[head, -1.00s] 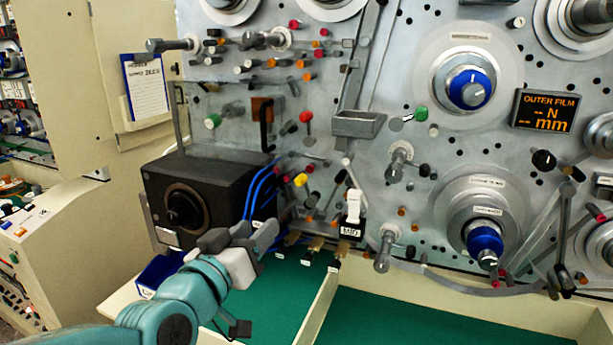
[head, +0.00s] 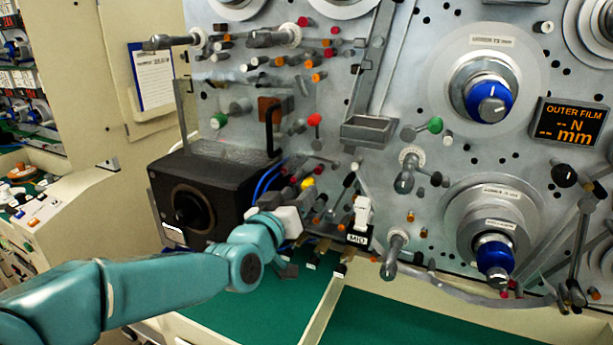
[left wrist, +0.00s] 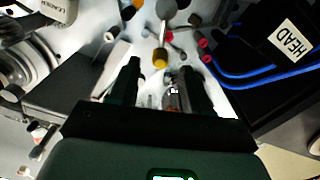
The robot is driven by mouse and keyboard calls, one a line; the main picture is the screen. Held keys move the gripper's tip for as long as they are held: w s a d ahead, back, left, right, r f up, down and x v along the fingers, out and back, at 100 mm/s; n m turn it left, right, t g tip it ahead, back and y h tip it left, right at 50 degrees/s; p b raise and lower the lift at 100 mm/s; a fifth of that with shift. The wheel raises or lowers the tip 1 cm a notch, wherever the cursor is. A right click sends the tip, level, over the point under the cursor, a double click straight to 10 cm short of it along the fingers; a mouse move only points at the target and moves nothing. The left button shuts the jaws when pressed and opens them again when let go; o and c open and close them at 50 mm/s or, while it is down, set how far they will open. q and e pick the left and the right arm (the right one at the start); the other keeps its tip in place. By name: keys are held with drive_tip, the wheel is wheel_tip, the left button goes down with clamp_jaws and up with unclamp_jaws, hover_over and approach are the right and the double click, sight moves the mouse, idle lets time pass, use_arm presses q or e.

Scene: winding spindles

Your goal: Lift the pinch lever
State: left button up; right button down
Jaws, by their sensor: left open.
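The gripper is open, with a finger on each side of the lever's line. I cannot tell how far the tips are from the knob. My right gripper is not in view.
A black box (head: 215,180) with blue cables stands left of the gripper. Several pegs and knobs crowd the grey panel (head: 450,150). The green shelf (head: 400,318) below is clear.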

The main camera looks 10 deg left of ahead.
sight(305, 188)
use_arm(q)
drive_tip(key=w, duration=0.2)
drive_tip(key=w+p, duration=0.1)
drive_tip(key=w, duration=0.1)
drive_tip(key=shift+d+r, duration=0.1)
drive_tip(key=shift+d, duration=0.25)
drive_tip(key=shift+w+d, duration=0.1)
drive_tip(key=shift+w, duration=0.25)
drive_tip(key=shift+s, duration=0.2)
drive_tip(key=shift+w, duration=0.1)
clamp_jaws()
